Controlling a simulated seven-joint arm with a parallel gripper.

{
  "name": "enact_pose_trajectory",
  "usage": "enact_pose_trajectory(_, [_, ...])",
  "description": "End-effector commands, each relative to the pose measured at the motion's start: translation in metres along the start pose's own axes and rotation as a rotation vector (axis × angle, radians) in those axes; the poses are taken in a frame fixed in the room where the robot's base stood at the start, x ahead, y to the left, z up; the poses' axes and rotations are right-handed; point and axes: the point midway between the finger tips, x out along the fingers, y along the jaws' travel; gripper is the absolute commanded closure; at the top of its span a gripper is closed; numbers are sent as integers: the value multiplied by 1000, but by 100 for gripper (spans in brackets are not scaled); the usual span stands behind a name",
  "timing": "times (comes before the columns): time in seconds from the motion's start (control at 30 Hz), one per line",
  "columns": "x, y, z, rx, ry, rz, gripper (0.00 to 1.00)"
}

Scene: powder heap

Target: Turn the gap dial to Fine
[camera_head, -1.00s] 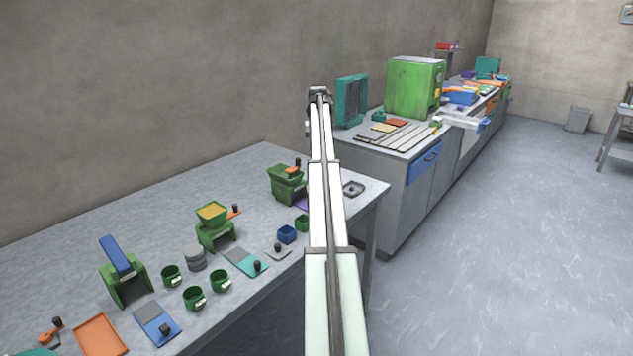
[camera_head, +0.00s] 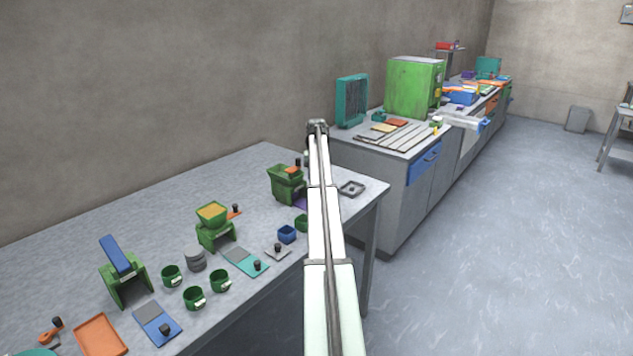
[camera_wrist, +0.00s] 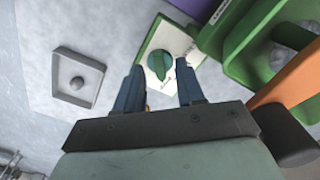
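In the wrist view the gap dial (camera_wrist: 160,64) is a round teal disc with a green pointer knob, set on a white plate (camera_wrist: 174,39) with green edges. The marks on the plate are too small to read. My gripper (camera_wrist: 159,66) is open, its two blue fingers apart with the dial showing between their tips. I cannot tell whether the fingers touch it. The green mill (camera_wrist: 266,30) beside the plate shows on the right. It also shows in the head view (camera_head: 284,187), where my arm hides the dial and the fingertips are not visible.
A grey square tray (camera_wrist: 92,62) with a round knob lies left of the fingers. An orange part (camera_wrist: 292,82) and a dark knob lie close on the right. A blue cup (camera_head: 287,234) and a second green mill (camera_head: 214,232) stand along the bench.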

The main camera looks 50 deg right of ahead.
Motion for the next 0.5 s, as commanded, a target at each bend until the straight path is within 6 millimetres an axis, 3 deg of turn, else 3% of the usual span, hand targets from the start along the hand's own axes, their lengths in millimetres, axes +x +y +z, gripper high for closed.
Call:
enact_pose_trajectory(0.2, [11,0,0,0,0,0,62])
enact_pose_trajectory(0.5, [12,0,0,0,1,0,63])
